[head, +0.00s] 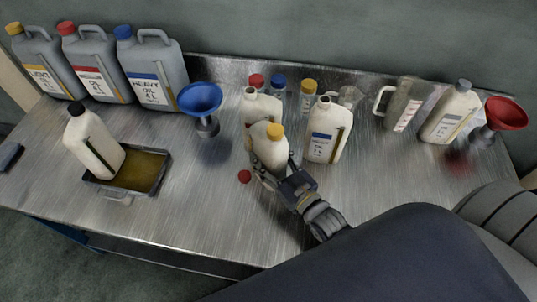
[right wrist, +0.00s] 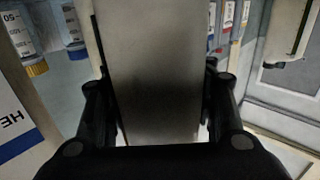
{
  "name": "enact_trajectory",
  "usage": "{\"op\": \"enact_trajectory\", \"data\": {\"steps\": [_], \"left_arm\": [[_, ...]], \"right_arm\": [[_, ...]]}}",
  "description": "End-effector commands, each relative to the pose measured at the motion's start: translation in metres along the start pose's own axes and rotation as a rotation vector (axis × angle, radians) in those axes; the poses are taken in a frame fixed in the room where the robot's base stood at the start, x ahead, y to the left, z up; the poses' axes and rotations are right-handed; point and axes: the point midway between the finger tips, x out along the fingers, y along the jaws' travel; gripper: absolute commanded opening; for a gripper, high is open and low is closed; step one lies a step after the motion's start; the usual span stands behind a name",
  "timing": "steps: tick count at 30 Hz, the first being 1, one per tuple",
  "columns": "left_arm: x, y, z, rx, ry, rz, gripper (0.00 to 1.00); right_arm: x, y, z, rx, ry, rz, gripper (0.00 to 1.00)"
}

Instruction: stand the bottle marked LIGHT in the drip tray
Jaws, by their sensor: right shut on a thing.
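My right gripper (head: 272,170) is shut on a cream bottle with a yellow cap (head: 266,152), near the middle of the bench. In the right wrist view the bottle's bare grey-looking side (right wrist: 150,75) fills the gap between the fingers; its label is hidden, so I cannot read LIGHT on it. I cannot tell whether its base touches the bench. The drip tray (head: 160,170) is a dark, shallow tray at the left with yellowish-brown liquid in it. A cream bottle with a black cap (head: 95,145) stands in its left part. My left gripper is out of view.
Right beside the held bottle stands a blue-labelled open bottle (head: 323,140); another open bottle (head: 262,106) is behind. A red cap (head: 244,176) lies left of the gripper. A blue funnel (head: 201,100) and large jugs, one yellow-capped and marked LIGHT (head: 45,70), stand at back left.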

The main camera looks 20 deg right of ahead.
Motion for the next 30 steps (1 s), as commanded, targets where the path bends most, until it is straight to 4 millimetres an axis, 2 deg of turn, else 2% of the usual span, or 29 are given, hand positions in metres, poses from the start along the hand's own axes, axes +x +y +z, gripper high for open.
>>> {"op": "enact_trajectory", "data": {"steps": [1, 9, 10, 12, 24, 30], "left_arm": [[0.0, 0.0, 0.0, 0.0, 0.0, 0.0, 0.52], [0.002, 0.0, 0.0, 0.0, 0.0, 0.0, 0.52], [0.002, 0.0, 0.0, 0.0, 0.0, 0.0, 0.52], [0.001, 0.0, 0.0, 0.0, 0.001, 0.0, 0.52], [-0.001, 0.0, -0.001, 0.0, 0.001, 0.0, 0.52], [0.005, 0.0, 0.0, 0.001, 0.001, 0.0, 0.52]], "right_arm": [[0.001, 0.0, -0.005, 0.0, 0.012, 0.0, 0.0], [0.001, 0.0, -0.001, 0.0, 0.011, 0.0, 0.0], [0.0, 0.0, 0.002, 0.0, 0.001, 0.0, 0.56], [0.0, 0.0, 0.002, 0.0, 0.001, 0.0, 0.71], [0.0, 0.0, -0.002, 0.0, 0.001, 0.0, 0.71], [-0.022, 0.0, 0.003, 0.0, -0.003, 0.001, 0.71]]}}
